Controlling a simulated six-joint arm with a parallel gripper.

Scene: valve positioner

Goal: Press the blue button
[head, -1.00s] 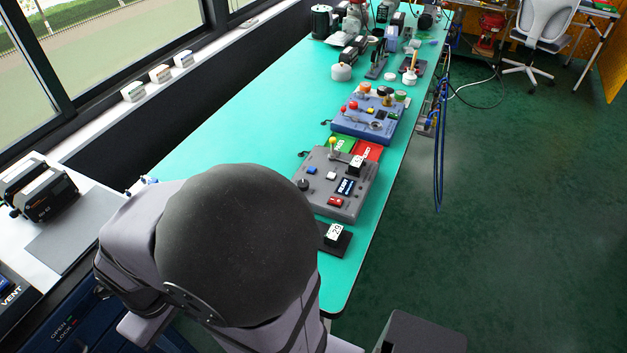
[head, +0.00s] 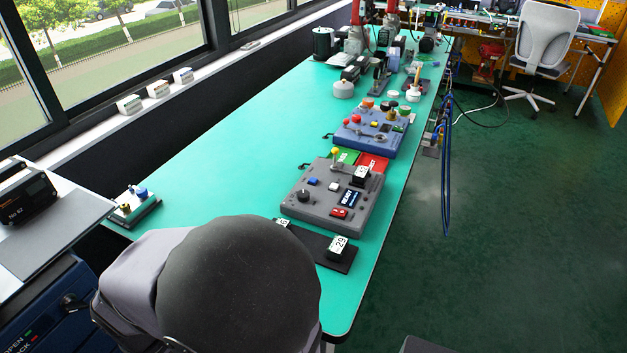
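A grey control panel (head: 318,215) lies on the near part of the green bench. A small blue button (head: 313,181) sits on its top face, left of a white button (head: 333,187) and above a black knob (head: 303,196). The blue button is in plain sight and nothing touches it. The panel also carries a dark display (head: 350,198) and a red rocker switch (head: 339,212). My arm's large dark rounded part fills the lower left, in front of the panel. My gripper is not in view, so its opening is not shown.
A black plate with number-marked blocks (head: 338,246) lies in front of the panel. A blue panel (head: 361,140) with several controls stands behind it. A small box with a blue knob (head: 141,193) sits at the bench's left edge. The bench (head: 230,150) left of the panels is clear.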

